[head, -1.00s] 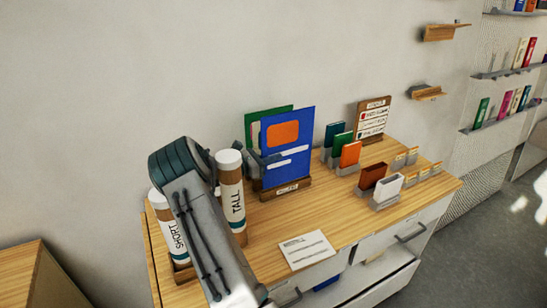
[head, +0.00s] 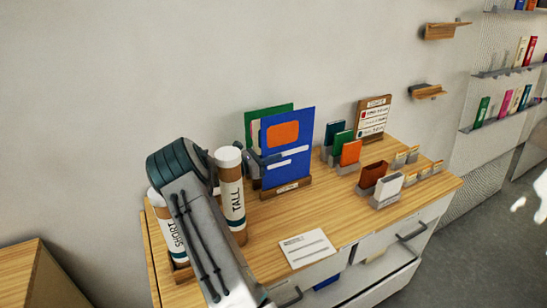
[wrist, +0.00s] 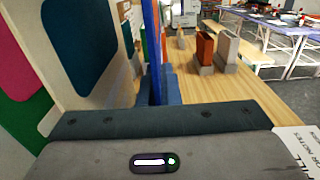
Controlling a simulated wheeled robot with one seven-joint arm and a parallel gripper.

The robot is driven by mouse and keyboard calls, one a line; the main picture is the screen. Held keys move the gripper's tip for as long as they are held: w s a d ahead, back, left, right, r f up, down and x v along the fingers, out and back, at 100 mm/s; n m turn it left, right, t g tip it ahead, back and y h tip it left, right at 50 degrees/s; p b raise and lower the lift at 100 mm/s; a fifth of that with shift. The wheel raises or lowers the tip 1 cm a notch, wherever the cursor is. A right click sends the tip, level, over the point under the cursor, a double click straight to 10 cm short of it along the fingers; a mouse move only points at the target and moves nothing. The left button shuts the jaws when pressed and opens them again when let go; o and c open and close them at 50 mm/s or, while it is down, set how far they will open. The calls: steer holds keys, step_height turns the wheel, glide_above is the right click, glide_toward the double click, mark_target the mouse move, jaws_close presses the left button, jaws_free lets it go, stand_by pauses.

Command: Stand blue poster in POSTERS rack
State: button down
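The blue poster (head: 287,172), with an orange patch and white strips, stands upright in the wooden rack (head: 288,187) on the table. The rack's front label is too small to read surely. A green poster (head: 262,121) stands behind it. My gripper (head: 264,158) is at the blue poster's left edge, one finger across its front; the other finger is hidden there. In the wrist view the blue poster (wrist: 156,45) shows edge-on, with the fingers close on both sides of it. My gripper appears shut on it.
Tubes marked TALL (head: 231,195) and SHORT (head: 169,230) stand beside my arm. A white card (head: 307,249) lies on the table front. Small holders with coloured booklets (head: 350,153) and a wooden sign (head: 373,118) stand to the right. Drawers below are partly open.

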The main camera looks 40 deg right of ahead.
steer(key=shift+f+b, duration=0.4)
steer(key=shift+f, duration=0.5)
steer(key=shift+f+b, duration=0.8)
steer(key=shift+f, duration=0.3)
steer(key=c, duration=1.6)
jaws_free()
steer(key=shift+o, duration=0.2)
steer(key=shift+r, duration=0.1)
